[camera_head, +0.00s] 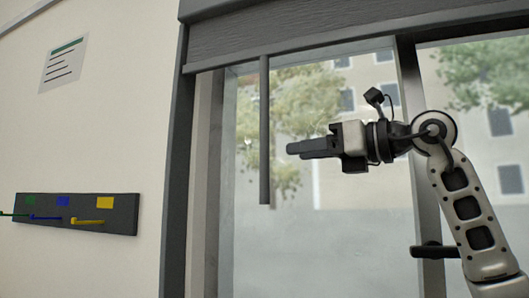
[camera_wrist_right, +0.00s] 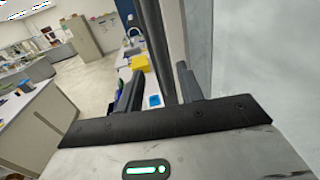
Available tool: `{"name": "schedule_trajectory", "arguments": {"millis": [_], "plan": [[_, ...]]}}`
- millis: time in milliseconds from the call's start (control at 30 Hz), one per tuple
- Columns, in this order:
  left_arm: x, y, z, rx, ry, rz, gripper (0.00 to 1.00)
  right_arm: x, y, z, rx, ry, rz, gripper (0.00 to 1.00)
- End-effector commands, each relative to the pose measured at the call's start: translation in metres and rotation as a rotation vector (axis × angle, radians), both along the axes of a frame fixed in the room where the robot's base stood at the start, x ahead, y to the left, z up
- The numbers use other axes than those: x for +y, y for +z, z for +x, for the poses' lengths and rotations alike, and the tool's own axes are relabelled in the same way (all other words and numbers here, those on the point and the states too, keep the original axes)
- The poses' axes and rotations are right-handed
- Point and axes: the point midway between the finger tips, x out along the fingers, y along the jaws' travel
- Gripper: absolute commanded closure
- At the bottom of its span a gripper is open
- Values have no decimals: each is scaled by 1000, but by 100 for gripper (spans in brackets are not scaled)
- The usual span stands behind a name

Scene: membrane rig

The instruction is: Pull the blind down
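The blind (camera_head: 330,28) is a dark grey slatted panel at the top of the window, with only a short part of it hanging down. A long dark grey rod (camera_head: 264,130) hangs straight down from its lower edge. My right gripper (camera_head: 295,150) points left at the lower half of the rod, with a small gap between its fingertips and the rod in the head view. In the right wrist view the gripper (camera_wrist_right: 156,82) is open and empty, and the rod (camera_wrist_right: 155,45) shows between its two fingers, seemingly beyond the tips. My left gripper is not in view.
A dark rack (camera_head: 125,212) with green, blue and yellow tags and pegs is on the wall at left, below a paper notice (camera_head: 64,62). The window frame (camera_head: 178,170) stands left of the rod. A dark window handle (camera_head: 435,251) lies below my right arm.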

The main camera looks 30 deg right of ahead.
Motion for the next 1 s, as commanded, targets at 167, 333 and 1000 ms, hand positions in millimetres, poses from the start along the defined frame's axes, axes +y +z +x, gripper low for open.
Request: {"name": "schedule_trajectory", "arguments": {"millis": [167, 333, 1000], "plan": [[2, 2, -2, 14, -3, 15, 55, 22, 2, 35, 2, 5, 0, 63], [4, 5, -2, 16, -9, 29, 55, 37, 2, 60, 2, 4, 1, 63], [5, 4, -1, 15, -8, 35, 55, 47, 0, 79, -1, 1, 1, 99]]}}
